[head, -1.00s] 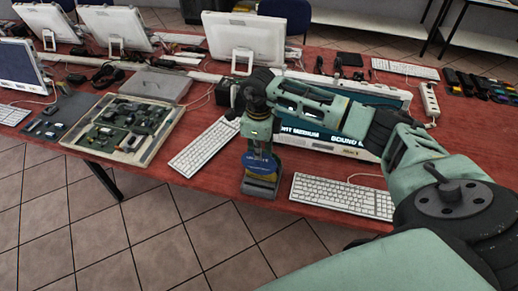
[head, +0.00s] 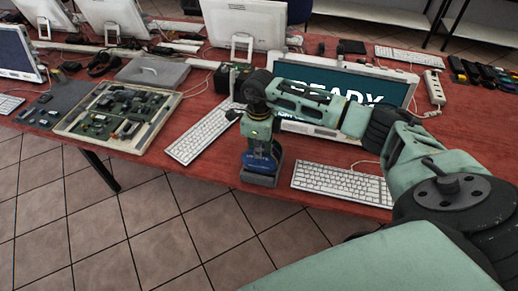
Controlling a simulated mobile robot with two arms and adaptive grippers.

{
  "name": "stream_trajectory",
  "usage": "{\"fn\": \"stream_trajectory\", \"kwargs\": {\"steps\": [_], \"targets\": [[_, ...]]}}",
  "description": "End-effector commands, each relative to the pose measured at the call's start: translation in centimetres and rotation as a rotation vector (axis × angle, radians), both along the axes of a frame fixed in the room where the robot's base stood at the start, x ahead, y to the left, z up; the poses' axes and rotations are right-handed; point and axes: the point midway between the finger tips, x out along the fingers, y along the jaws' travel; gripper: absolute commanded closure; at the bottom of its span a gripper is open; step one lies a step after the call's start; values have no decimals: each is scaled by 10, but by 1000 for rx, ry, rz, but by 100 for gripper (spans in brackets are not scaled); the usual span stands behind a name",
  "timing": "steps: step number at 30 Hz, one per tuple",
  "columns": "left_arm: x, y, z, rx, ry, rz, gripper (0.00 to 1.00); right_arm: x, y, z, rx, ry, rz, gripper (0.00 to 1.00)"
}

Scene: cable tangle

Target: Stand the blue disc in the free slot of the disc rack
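My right gripper (head: 260,141) points down over the near edge of the red table. Its fingertips are too small and covered to show how far apart they are. The blue disc (head: 263,161), with pale lettering, stands upright right under the gripper, its face toward me. The dark disc rack (head: 260,180) is at the disc's lower edge. I cannot tell whether the disc is seated in a slot or held just in front of the rack. The free slot is hidden. My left gripper is not in view.
White keyboards lie left (head: 204,133) and right (head: 342,183) of the rack. A monitor (head: 395,77) reading READY stands behind my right arm. A tray of circuit boards (head: 118,116) is at the left. The table's front edge is close to the rack.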

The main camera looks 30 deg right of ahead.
Motion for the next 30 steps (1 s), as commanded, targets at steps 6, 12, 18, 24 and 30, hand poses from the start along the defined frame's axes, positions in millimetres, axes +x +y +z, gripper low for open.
{"fn": "stream_trajectory", "kwargs": {"steps": [6, 12, 18, 24, 30], "targets": [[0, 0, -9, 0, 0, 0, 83, 0, 0, -9, 0, 0, -1, 100], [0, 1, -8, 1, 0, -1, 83, 0, 0, -9, 0, 0, 0, 100], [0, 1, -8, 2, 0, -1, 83, 0, 0, -9, 0, 0, 0, 86], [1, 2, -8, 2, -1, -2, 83, 0, 0, -9, 0, 0, 0, 73], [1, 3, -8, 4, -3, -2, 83, 0, 0, -9, 0, 0, 0, 73]]}}
